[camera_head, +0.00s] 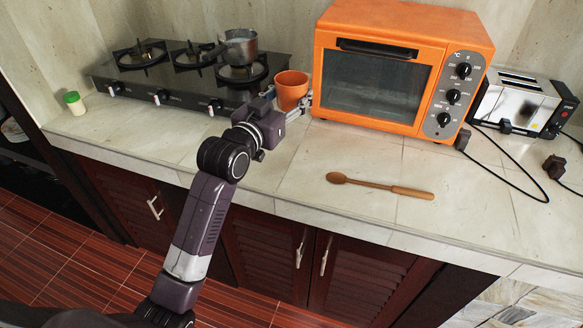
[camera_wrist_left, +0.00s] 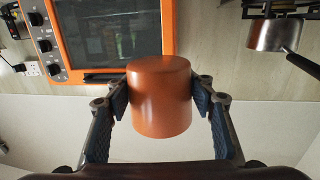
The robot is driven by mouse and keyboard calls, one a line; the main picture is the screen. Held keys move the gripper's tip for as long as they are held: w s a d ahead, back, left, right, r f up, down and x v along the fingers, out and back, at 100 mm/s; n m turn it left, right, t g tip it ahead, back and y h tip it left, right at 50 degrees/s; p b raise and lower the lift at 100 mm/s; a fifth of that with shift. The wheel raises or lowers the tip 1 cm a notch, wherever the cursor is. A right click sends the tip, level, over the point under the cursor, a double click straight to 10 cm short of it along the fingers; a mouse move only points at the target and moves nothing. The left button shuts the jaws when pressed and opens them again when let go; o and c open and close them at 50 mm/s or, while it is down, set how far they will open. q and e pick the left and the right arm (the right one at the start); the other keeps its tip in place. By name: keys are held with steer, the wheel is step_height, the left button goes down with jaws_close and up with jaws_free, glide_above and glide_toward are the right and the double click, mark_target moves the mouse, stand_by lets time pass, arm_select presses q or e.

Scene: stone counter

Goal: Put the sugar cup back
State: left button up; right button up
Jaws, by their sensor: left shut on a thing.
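The orange sugar cup (camera_head: 292,88) is between the stove and the orange oven, with its open top up. It also shows in the left wrist view (camera_wrist_left: 159,98), where its side fills the space between the fingers. My left gripper (camera_head: 290,101) is shut on the cup, one finger on each side. In the left wrist view my left gripper's (camera_wrist_left: 160,92) blue pads press against the cup's sides. I cannot tell whether the cup touches the counter. The cup's contents are not clear. My right gripper is in neither view.
The black stove (camera_head: 180,82) with a metal pot (camera_head: 240,47) is to the left. The orange oven (camera_head: 390,68) stands close to the cup's right, and a toaster (camera_head: 520,100) beyond it. A wooden spoon (camera_head: 380,186) lies in front. A green-lidded jar (camera_head: 75,103) stands far left.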

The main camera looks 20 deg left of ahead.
arm_select(q)
glide_above(292, 165)
step_height(292, 165, down, 15)
steer(key=shift+r, duration=0.2)
step_height(292, 165, down, 5)
steer(key=shift+a+f, duration=0.1)
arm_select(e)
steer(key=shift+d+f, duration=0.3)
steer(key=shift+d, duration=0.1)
arm_select(q)
steer(key=shift+f+b, duration=0.15)
steer(key=shift+b, duration=0.25)
steer(key=o, duration=1.3)
steer(key=shift+o, duration=0.2)
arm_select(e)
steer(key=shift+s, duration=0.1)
arm_select(q)
steer(key=s, duration=0.4)
steer(key=s+a, duration=0.1)
steer(key=s, duration=0.3)
steer(key=s+a, duration=0.1)
steer(key=s, duration=0.2)
steer(key=shift+s+r, duration=0.4)
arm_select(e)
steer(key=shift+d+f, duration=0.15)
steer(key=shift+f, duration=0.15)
